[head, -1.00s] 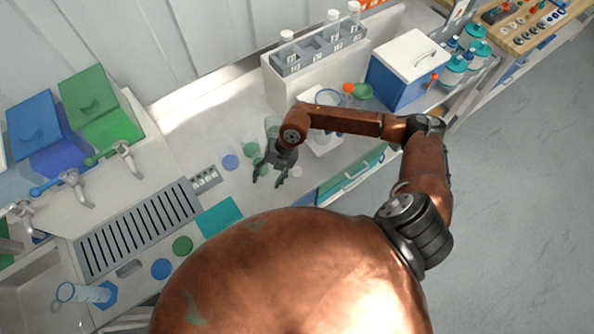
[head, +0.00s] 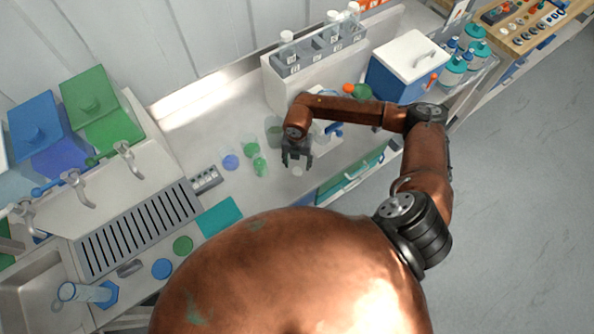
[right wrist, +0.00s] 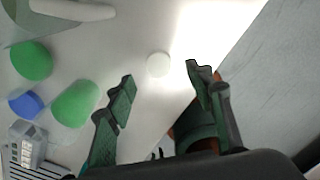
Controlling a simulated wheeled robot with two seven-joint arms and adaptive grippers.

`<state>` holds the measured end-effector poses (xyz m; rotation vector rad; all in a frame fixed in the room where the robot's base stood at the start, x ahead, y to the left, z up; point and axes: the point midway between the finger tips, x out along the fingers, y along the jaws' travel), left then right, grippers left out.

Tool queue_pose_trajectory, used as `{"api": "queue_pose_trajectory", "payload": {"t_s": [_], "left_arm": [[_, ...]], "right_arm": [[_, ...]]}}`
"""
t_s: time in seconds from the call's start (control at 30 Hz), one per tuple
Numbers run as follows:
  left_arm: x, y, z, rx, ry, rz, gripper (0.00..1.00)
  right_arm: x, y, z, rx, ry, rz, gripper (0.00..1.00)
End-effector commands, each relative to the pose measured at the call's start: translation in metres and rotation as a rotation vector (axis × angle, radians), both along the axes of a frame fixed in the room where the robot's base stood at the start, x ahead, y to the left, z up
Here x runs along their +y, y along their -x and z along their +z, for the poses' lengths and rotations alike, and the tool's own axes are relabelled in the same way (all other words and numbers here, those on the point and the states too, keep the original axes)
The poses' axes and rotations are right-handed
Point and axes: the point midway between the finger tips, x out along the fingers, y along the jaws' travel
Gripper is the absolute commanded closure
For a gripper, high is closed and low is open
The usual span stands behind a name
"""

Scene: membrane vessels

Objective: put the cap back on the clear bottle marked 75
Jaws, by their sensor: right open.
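A small white round cap (head: 297,171) lies flat on the pale worktop; it also shows in the right wrist view (right wrist: 158,64). My right gripper (head: 297,163) is open and empty above the worktop, pointing down near the cap. In the right wrist view its spread fingertips (right wrist: 159,76) are on either side of the cap's line, with the cap just beyond them. Clear bottles with white tops (head: 287,38) (head: 332,18) stand in the grey rack (head: 318,56) at the back. Their marks are too small to read, so I cannot tell which is 75. My left gripper is out of view.
Green-bottomed clear vessels (head: 260,166) and a blue one (head: 230,162) stand left of my gripper. A blue box with a white lid (head: 402,68) is at the right. A sink (head: 35,285) and drain grille (head: 137,228) are at the left. The worktop's front edge is close to the cap.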

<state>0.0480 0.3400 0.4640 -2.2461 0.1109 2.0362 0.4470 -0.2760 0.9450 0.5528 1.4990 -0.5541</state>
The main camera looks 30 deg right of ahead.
Motion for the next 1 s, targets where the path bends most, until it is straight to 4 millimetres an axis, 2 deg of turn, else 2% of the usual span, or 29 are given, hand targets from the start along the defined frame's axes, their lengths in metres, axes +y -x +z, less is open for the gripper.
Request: {"api": "queue_pose_trajectory", "payload": {"t_s": [0.27, 0.43, 0.6, 1.0], "left_arm": [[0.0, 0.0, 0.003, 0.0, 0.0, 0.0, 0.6], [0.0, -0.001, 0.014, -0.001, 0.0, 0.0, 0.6], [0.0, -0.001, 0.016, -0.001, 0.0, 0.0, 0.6], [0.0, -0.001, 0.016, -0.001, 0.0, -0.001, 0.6]], "right_arm": [[0.001, 0.0, -0.005, 0.002, -0.001, 0.0, 0.52], [0.001, 0.0, -0.029, 0.003, -0.001, -0.001, 0.52], [0.001, -0.001, -0.049, 0.002, -0.001, -0.001, 0.52], [0.001, -0.001, -0.052, 0.001, -0.001, 0.0, 0.52]]}}
